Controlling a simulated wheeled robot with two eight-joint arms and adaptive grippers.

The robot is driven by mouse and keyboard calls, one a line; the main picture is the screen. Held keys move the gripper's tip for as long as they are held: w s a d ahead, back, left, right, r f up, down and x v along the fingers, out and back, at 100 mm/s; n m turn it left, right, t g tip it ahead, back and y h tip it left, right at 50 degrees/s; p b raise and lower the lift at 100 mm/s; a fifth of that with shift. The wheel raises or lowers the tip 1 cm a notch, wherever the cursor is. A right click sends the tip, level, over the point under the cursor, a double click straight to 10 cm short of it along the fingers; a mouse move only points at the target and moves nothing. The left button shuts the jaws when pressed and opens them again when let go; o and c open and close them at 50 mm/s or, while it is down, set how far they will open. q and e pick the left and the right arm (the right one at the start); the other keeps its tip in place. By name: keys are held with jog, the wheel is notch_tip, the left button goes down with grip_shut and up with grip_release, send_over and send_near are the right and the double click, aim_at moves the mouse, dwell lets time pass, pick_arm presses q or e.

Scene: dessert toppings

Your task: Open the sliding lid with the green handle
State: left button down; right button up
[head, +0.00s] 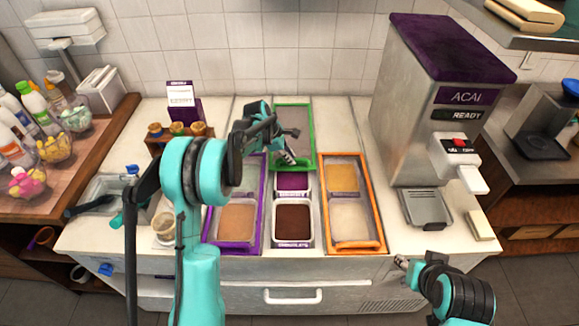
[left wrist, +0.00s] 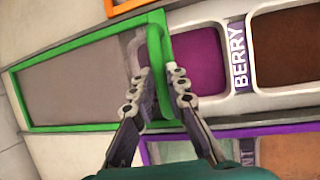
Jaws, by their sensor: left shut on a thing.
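The sliding lid (head: 292,118) is a greyish panel in a green frame at the back of the middle column of the counter. It also fills the left of the left wrist view (left wrist: 80,85). Its green handle (left wrist: 153,45) stands at the lid's front end. My left gripper (left wrist: 156,88) is shut on this handle, with one finger on each side. In the head view my left gripper (head: 287,153) partly hides the handle. The purple berry tub (head: 293,183) and brown chocolate tub (head: 293,220) lie uncovered in front. My right gripper (head: 402,262) is by the counter's front edge.
A purple-framed lid (head: 211,247) lies left of the tubs and an orange-framed lid (head: 383,225) right. The acai machine (head: 415,110) stands at the right. Small jars in a wooden rack (head: 156,147) stand at the back left.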

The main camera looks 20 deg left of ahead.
pick_arm(q)
jog(key=w, duration=0.2)
jog(key=w+a, duration=0.1)
jog(key=w, duration=0.2)
jog(key=w+a+p, duration=0.1)
jog(key=w, duration=0.1)
jog(key=shift+w+a, duration=0.1)
jog(key=shift+w, duration=0.05)
jog(key=c, duration=1.5)
grip_release()
jog(key=v, duration=1.2)
